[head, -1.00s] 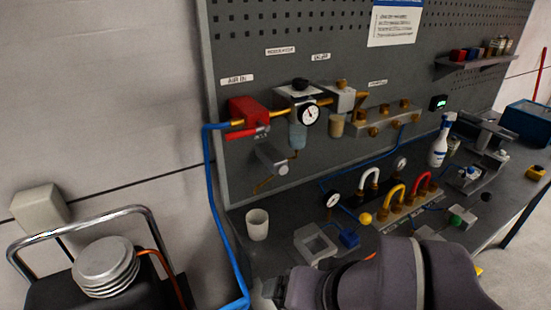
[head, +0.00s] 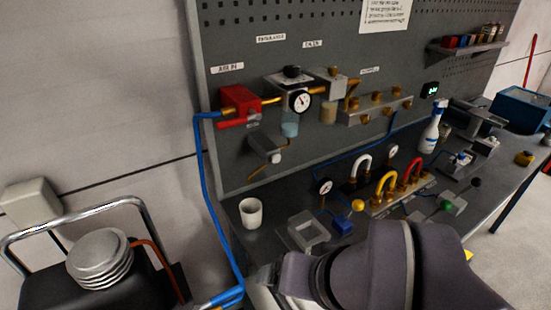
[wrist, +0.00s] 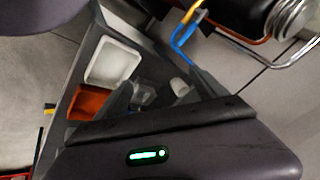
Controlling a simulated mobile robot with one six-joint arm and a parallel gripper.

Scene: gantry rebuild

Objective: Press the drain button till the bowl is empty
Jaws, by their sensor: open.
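The filter bowl (head: 289,129) is a small pale blue cup under the regulator with a round gauge (head: 299,101) on the grey pegboard. I cannot make out its liquid level or a drain button. A grey fitting with a brass lever (head: 268,152) is mounted below and left of the bowl. My gripper (wrist: 160,80) shows in the wrist view as two grey fingers spread apart with nothing held.
Hose loops and gauges lie to the right. A blue hose (head: 207,170) hangs at the panel's left edge. The wrist view shows a white tray (wrist: 112,62) and an orange bin (wrist: 91,103).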

